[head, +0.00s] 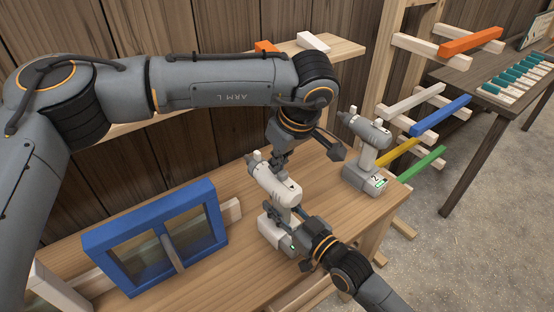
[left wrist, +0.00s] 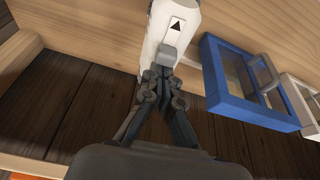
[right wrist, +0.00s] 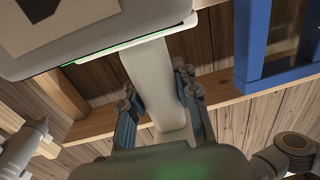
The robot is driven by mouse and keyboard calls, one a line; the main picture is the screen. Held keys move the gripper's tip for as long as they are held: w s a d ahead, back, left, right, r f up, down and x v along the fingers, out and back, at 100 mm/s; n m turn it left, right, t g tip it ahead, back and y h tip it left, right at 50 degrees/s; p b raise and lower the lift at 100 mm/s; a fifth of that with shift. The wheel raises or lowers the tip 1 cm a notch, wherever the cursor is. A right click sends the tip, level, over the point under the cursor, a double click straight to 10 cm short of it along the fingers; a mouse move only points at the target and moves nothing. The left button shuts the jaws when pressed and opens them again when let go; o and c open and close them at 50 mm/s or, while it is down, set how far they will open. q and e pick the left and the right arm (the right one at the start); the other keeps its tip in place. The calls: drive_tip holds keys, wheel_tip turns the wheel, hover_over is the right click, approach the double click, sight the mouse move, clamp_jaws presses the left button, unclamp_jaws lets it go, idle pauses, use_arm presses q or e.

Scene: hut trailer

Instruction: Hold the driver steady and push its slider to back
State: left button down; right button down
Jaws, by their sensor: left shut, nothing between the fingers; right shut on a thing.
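The near driver (head: 272,183) is white and grey and stands upright on the wooden bench. My right gripper (head: 286,214) is shut on its handle; in the right wrist view, one finger lies on each side of the pale handle (right wrist: 160,90). My left gripper (head: 279,160) is shut and empty at the driver's top. In the left wrist view, its closed fingertips (left wrist: 160,73) are right by the small grey slider (left wrist: 166,55); whether they touch it I cannot tell. A black arrow marks the white housing (left wrist: 177,25), pointing away from my left gripper. The slider is hidden in the head view.
A second grey driver (head: 368,140) marked 2 stands at the bench's right end. A blue window frame (head: 155,237) stands left of the near driver. A rack with coloured bars (head: 440,115) is beyond the bench. A shelf (head: 335,50) runs along the wall.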

sight(282, 172)
use_arm(q)
drive_tip(key=shift+s+d, duration=0.85)
drive_tip(key=shift+s, duration=0.1)
drive_tip(key=w+a, duration=0.3)
drive_tip(key=shift+w, duration=0.3)
drive_tip(key=v, duration=1)
drive_tip(key=shift+s, duration=0.15)
use_arm(e)
drive_tip(key=c, duration=0.9)
unclamp_jaws()
